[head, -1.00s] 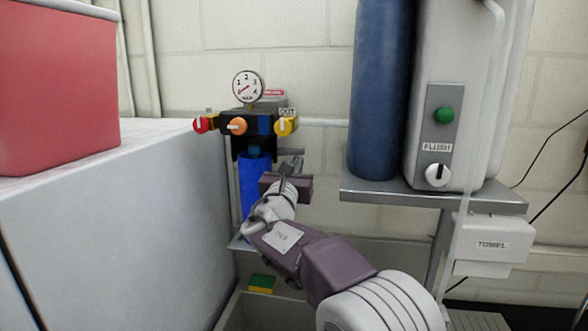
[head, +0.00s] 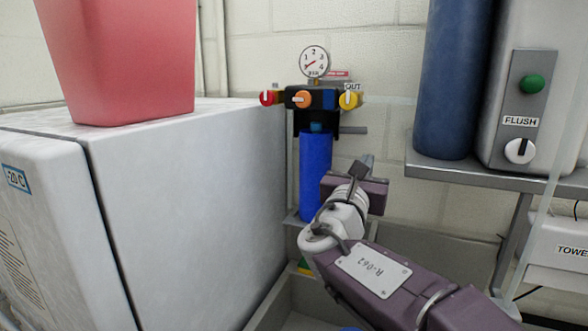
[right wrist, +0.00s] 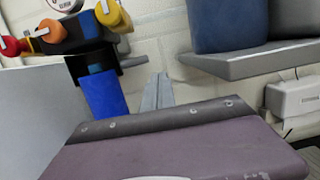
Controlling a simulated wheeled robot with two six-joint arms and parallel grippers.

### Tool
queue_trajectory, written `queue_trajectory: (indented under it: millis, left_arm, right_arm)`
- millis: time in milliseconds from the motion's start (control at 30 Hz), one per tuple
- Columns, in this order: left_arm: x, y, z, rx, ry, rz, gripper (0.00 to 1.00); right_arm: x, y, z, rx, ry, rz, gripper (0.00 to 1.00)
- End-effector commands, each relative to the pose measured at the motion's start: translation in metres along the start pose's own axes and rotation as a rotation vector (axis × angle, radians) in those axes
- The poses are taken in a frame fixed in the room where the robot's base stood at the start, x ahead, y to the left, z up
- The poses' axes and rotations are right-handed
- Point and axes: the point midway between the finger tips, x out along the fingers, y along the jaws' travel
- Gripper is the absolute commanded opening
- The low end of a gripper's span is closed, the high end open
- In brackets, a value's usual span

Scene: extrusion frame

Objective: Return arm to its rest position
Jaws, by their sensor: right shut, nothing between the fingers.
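My right gripper (head: 361,167) is shut and empty in the head view, in front of the wall and to the right of the blue filter housing (head: 315,172). It is apart from the valve block (head: 318,97) above, which carries a red, an orange and a yellow knob and a pressure gauge (head: 314,62). In the right wrist view the closed fingers (right wrist: 157,92) point at the bare wall, with the blue filter housing (right wrist: 104,95) to their left. My right arm comes in from the lower right. My left gripper is not in view.
A white freezer (head: 190,190) with a red bin (head: 120,60) on top fills the left. A metal shelf (head: 480,176) with a blue cylinder (head: 452,80) and a flush unit stands at the right. A grey sink (head: 268,312) lies below my arm.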

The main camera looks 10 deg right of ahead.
Motion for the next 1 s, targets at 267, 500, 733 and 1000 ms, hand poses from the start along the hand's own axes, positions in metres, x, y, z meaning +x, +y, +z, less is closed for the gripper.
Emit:
queue_trajectory:
  millis: [267,500,733,1000]
  left_arm:
    - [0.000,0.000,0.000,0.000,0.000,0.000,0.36]
    - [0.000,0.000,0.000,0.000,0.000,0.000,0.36]
    - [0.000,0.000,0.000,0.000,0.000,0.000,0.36]
    - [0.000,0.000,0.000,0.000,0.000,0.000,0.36]
  right_arm:
    - [-0.006,-0.048,-0.153,0.031,0.385,-0.167,0.00]
    - [-0.130,-0.091,-0.336,0.553,0.933,-0.619,0.00]
    - [-0.289,-0.074,-0.415,1.335,1.039,-1.519,0.00]
    - [-0.307,-0.043,-0.419,1.790,0.753,-1.977,0.00]
